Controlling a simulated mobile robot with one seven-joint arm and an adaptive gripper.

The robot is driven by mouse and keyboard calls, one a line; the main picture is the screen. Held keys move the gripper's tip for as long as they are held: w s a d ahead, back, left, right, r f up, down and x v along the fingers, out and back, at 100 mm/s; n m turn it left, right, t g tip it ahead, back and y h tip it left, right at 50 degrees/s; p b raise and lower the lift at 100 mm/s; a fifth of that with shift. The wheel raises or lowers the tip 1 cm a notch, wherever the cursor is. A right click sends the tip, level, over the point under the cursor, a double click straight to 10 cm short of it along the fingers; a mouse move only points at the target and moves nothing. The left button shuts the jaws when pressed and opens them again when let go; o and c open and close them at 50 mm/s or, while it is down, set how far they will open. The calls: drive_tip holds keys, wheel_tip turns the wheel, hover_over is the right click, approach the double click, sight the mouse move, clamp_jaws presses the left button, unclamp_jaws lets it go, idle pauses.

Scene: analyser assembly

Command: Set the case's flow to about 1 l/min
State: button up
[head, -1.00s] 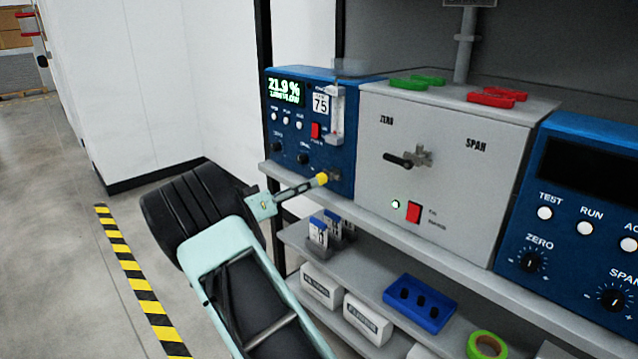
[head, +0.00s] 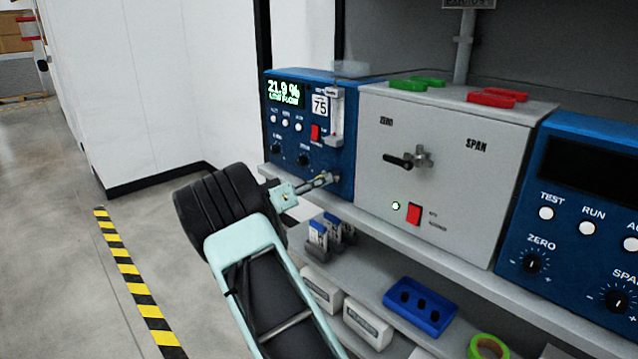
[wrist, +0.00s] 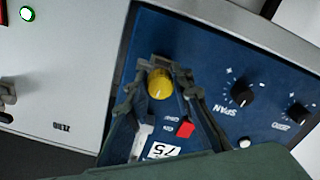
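The case is the blue 75 analyser (head: 345,165). Its display (head: 284,93) reads 21.9 % with a line like LOW FLOW below. A clear flow tube (head: 338,115) stands at its right edge; any float is too small to read. The yellow flow knob (wrist: 160,84) sits low on the panel, below the tube. My gripper (wrist: 161,76) has one finger on each side of the knob, seemingly with small gaps; contact is unclear. In the head view my gripper (head: 332,179) reaches the panel's lower right corner and hides most of the knob.
A grey box (head: 450,135) with a black-handled ZERO/SPAN valve stands right of the case. Another blue analyser (head: 580,190) is further right. A red switch (wrist: 186,129) and the SPAN knob (wrist: 243,92) are near my fingers. The shelf below holds a blue rack (head: 420,305).

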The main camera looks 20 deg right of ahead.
clamp_jaws()
